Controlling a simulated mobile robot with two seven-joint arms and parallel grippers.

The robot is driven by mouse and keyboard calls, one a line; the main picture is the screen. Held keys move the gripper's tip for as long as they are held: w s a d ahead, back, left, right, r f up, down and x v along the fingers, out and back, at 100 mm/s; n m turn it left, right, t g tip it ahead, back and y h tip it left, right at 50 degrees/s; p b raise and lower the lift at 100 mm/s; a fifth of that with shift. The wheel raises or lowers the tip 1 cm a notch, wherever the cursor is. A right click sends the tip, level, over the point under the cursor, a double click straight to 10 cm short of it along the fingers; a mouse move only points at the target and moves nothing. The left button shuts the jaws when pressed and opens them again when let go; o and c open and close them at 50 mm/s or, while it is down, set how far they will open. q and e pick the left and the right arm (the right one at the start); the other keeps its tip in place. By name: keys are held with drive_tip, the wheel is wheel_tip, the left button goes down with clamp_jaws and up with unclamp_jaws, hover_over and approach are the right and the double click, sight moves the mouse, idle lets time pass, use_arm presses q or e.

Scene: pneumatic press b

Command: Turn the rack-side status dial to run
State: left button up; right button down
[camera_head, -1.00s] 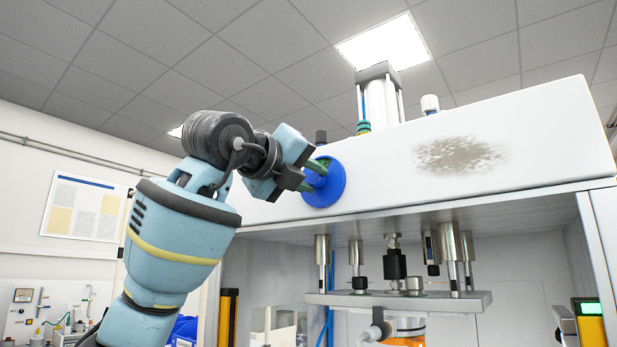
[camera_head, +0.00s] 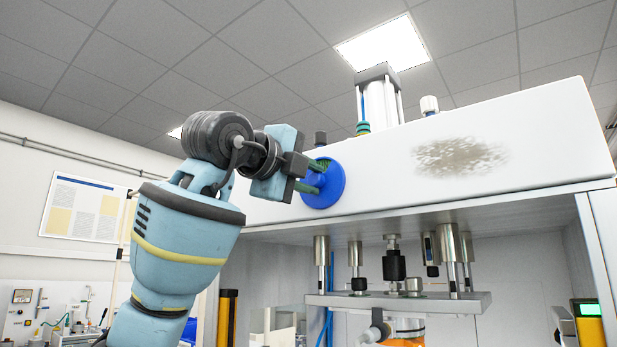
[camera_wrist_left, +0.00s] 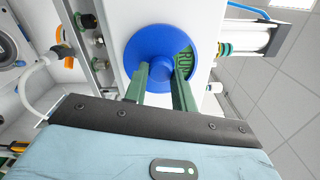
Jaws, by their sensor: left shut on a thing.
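The status dial (camera_head: 334,192) is a round blue disc on the white front panel of the press, left of centre in the head view. In the left wrist view the dial (camera_wrist_left: 142,45) faces me, and a green window (camera_wrist_left: 184,58) at its right shows the letters RUN, partly covered by a finger. My left gripper (camera_head: 316,179) reaches the dial from the left. My right gripper is not in view.
A grey plate (camera_head: 400,301) hangs on metal posts under the white panel (camera_head: 540,135). A cylinder (camera_head: 379,103) stands on top, behind the dial. Fittings and a white hose (camera_wrist_left: 37,98) lie left in the wrist view.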

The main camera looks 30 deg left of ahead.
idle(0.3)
use_arm(q)
drive_tip(key=o, duration=1)
drive_tip(key=shift+s+a, duration=0.15)
drive_tip(key=shift+s, duration=1.8)
drive_tip(key=shift+s+a, duration=0.15)
drive_tip(key=shift+s, duration=1.8)
